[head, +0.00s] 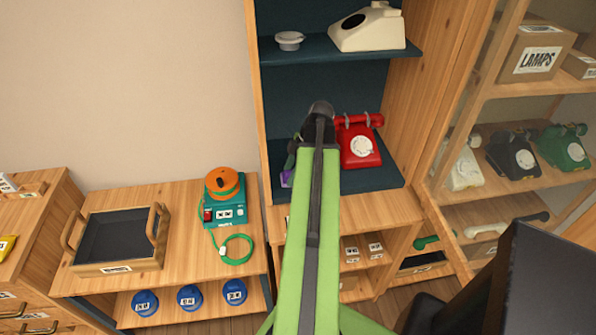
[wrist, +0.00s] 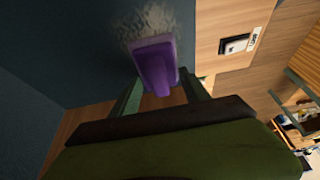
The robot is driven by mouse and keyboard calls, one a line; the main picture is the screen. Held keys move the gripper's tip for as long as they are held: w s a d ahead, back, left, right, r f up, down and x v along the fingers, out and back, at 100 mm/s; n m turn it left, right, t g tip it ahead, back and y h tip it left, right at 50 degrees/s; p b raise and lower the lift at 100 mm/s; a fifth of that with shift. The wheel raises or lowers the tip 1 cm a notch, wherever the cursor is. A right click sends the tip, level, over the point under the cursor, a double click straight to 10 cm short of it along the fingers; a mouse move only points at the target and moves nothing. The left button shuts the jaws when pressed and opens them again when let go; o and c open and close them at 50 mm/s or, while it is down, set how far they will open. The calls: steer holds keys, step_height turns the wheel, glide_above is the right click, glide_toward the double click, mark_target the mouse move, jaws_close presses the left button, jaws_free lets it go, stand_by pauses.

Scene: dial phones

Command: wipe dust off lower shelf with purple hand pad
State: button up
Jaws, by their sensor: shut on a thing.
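The purple hand pad (wrist: 154,62) is held between the two fingers of my gripper (wrist: 163,88) in the wrist view. Its flat face is toward the dark blue shelf surface; I cannot tell if it touches. A pale grey dust patch (wrist: 150,20) lies on that surface just beyond the pad. In the head view the lower shelf (head: 383,181) is dark blue, and a sliver of the purple pad (head: 286,179) shows at its left. My green arm hides most of the gripper and the shelf's left part there.
A red dial phone (head: 359,142) stands on the lower shelf, right of my arm. The upper shelf (head: 305,50) holds a cream phone (head: 367,30) and a small pale dish (head: 290,40). Wooden side walls bound the shelves. A glass-fronted cabinet with phones stands at right.

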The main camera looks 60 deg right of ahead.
mark_target(275, 184)
steer(key=shift+w+a+f, duration=0.1)
steer(key=shift+w+a, duration=1.15)
steer(key=shift+w, duration=0.15)
steer(key=shift+w+d+f, duration=0.15)
steer(key=shift+s+d+f+b, duration=0.15)
steer(key=shift+s+d+b, duration=0.1)
steer(key=shift+s+d, duration=1.75)
steer(key=shift+s+d+f+b, duration=0.1)
steer(key=shift+s+d+b, duration=0.15)
steer(key=shift+s+d, duration=1.7)
steer(key=shift+s+a+r, duration=0.15)
steer(key=shift+s+a, duration=0.05)
steer(key=shift+a, duration=0.1)
steer(key=shift+w+a, duration=1.85)
steer(key=shift+w, duration=0.2)
steer(key=shift+w+a, duration=1.85)
steer(key=shift+w, duration=0.2)
step_height(275, 184, up, 6)
steer(key=p, duration=0.6)
